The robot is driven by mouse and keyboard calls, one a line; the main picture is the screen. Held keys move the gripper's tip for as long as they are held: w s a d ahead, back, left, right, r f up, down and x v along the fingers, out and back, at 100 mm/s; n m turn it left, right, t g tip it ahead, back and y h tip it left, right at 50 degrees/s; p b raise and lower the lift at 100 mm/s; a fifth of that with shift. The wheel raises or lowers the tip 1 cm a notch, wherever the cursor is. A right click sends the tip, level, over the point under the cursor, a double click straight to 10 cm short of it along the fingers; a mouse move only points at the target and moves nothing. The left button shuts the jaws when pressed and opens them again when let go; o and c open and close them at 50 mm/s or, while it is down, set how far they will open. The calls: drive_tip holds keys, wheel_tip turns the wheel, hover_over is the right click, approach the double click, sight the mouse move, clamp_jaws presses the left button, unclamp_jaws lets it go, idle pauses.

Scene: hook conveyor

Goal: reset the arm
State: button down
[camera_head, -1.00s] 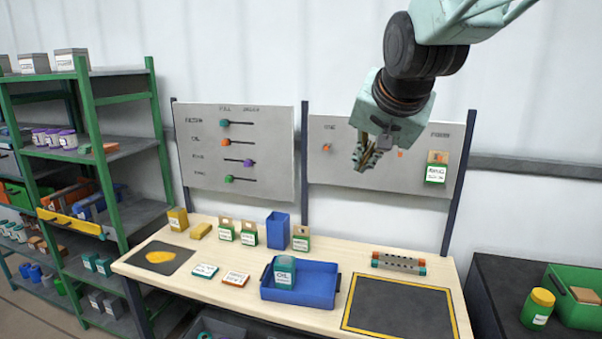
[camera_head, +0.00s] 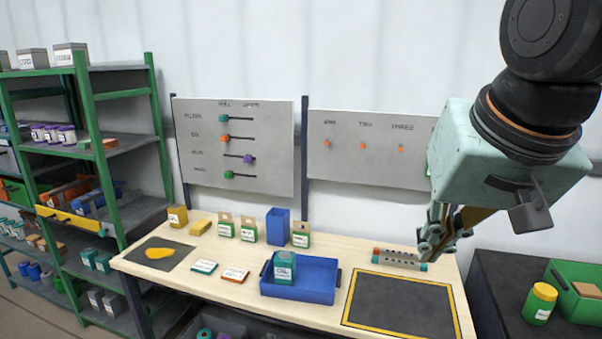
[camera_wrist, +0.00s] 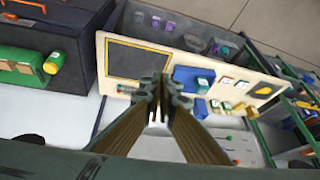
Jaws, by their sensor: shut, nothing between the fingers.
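My gripper (camera_head: 440,243) is at the right in the head view, with its fingers pointing down in front of the right end of the wall board. It is shut and empty. In the wrist view the two fingers (camera_wrist: 161,82) meet over the edge of the wooden table (camera_wrist: 105,45). In the head view the gripper overlaps the table's back right corner, near a grey perforated bar with orange and teal ends (camera_head: 400,259). I cannot tell the height of the gripper above the table.
The table (camera_head: 210,291) holds a blue tray (camera_head: 318,287) with a teal-lidded container, several small boxes, a blue bin (camera_head: 278,226) and a black mat with a yellow border (camera_head: 402,304). Green shelves (camera_head: 83,150) stand left. A dark cabinet (camera_head: 490,270) with a green crate is right.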

drive_tip(key=s+f+n+g, duration=0.1)
drive_tip(key=s+f, duration=0.2)
drive_tip(key=s, duration=0.5)
drive_tip(key=s+d+f+b, duration=0.1)
drive_tip(key=s+f, duration=0.2)
drive_tip(key=s, duration=0.5)
drive_tip(key=shift+f+n+g, duration=0.15)
drive_tip(key=shift+n+g, duration=0.25)
